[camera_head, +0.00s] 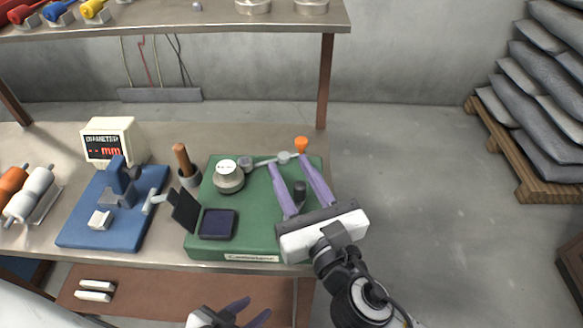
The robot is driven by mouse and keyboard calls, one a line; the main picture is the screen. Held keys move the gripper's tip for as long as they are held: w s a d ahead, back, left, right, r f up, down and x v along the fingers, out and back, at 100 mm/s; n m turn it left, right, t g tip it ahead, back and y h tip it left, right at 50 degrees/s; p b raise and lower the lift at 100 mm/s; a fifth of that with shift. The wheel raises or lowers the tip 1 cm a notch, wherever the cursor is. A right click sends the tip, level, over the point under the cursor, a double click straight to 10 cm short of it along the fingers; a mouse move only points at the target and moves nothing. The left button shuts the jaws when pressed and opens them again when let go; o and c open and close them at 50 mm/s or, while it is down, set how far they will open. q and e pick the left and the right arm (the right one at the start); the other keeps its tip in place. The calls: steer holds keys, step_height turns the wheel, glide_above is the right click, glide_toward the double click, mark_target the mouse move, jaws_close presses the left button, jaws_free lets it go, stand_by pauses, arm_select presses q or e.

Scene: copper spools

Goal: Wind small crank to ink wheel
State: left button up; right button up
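A small crank with an orange knob (301,145) sits at the back right of the green machine base (255,228). A thin grey arm (265,161) runs left from it toward a round metal part with a white top (228,172). My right gripper (290,162) has its two purple fingers spread, tips close to the crank and its arm; contact cannot be told. A short dark cylinder (299,190), possibly the ink wheel, shows between these fingers. My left gripper (249,305) is low at the bottom edge, fingers apart and empty.
A dark ink pad (217,224) with its lid raised lies on the base's left. A blue device (85,228), a gauge display (108,142) and a wooden-handled stamp (182,158) stand left. A shelf (210,22) hangs above.

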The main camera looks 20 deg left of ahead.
steer(key=shift+w+a, duration=0.15)
steer(key=shift+w, duration=0.1)
jaws_close()
steer(key=shift+a, duration=0.1)
